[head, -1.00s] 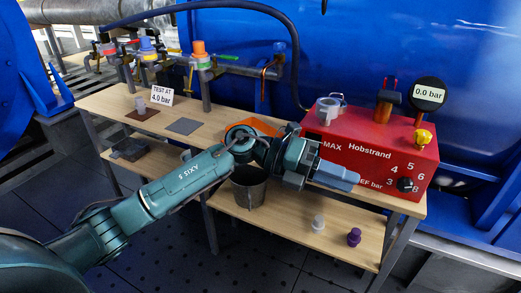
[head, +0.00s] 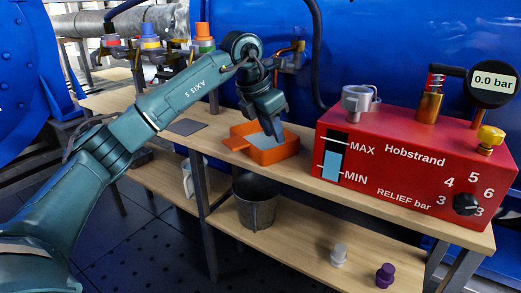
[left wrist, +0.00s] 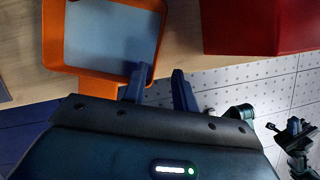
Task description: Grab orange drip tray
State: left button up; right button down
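The orange drip tray (head: 265,154) lies on the bench's upper shelf, left of the red box. It is shallow, with a pale blue-grey inside and a short tab on its left. My left gripper (head: 277,138) points down over its front right part, partly hiding it. In the left wrist view, the left gripper (left wrist: 160,88) has its two fingers apart with nothing between them. One finger overlaps the corner of the tray (left wrist: 157,28); I cannot tell whether they touch. Teal and black arm parts at the wrist view's right edge may be my right arm, small and unclear.
The red Hobstrand box (head: 400,170) with gauge and knobs stands right of the tray. A grey plate (head: 186,127) lies to its left. Pipes with coloured caps stand behind. A dark bucket (head: 257,201), a clear-white cap (head: 339,256) and a purple cap (head: 385,275) are on the lower shelf.

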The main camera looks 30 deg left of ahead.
aim_at(280, 146)
pick_arm(q)
jog(key=shift+x, duration=0.75)
jog(key=b+x, duration=0.2)
jog(key=x, duration=0.2)
jog(key=shift+w+a, duration=0.15)
jog(key=shift+w, duration=0.05)
jog(key=shift+w+f+b, duration=0.25)
jog(key=shift+f+b, duration=0.2)
jog(key=shift+f, duration=0.1)
jog(key=shift+r, duration=0.1)
pick_arm(e)
jog(key=shift+w+a+r+n+t+y, duration=0.1)
jog(key=shift+w+r+n+t+y, duration=0.2)
jog(key=shift+r+y, duration=0.4)
pick_arm(q)
grip_shut()
pick_arm(e)
jog(key=shift+f, duration=0.1)
